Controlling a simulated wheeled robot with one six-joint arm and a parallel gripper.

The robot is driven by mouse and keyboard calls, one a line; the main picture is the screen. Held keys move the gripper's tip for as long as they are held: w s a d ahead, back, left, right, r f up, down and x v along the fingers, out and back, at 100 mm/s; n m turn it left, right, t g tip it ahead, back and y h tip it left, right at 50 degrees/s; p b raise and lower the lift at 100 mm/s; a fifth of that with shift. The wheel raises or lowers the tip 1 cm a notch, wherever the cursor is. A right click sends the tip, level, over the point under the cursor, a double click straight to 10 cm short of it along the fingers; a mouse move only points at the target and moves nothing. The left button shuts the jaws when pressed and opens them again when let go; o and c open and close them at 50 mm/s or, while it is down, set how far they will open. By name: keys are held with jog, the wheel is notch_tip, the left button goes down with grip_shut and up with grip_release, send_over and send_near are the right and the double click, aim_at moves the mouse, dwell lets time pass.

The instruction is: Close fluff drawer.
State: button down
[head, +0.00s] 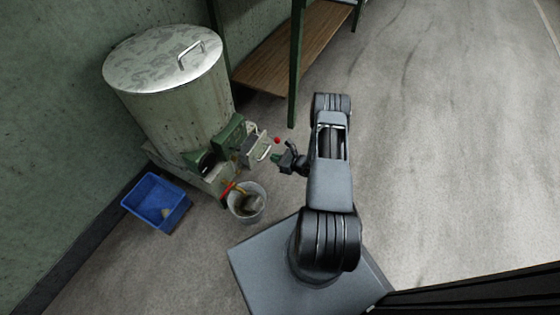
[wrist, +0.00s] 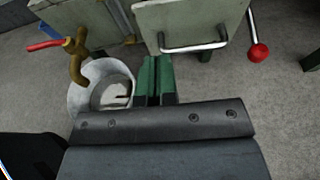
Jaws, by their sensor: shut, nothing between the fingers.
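A pale grey-green drawer front (head: 254,143) with a metal bar handle (head: 264,153) stands out from the green housing at the right side of the drum machine. I cannot tell whether it is the fluff drawer. In the wrist view a pale panel (wrist: 190,22) with a bar handle (wrist: 194,47) is at the top, just beyond my fingers. My gripper (head: 278,158) is close in front of the handle, to its right. In the wrist view its green fingers (wrist: 155,77) are together and empty, their tips just below and left of the handle. Whether they touch is unclear.
A red-knobbed lever (head: 277,140) is beside the drawer front. A brass tap with a red handle (wrist: 76,50) hangs over a white bucket (wrist: 78,95). A blue bin (head: 157,202) stands left. A wooden-shelved green rack (head: 285,50) stands behind. Floor at right is clear.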

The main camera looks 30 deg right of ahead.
aim_at(252, 151)
jog(key=x, duration=0.2)
jog(key=b+x, duration=0.1)
jog(key=x, duration=0.2)
jog(key=b+x, duration=0.1)
jog(key=x, duration=0.2)
jog(key=shift+r, duration=0.3)
jog(key=shift+w+a+r+b, duration=0.1)
jog(key=shift+w+a+b, duration=0.3)
jog(key=shift+w, duration=0.1)
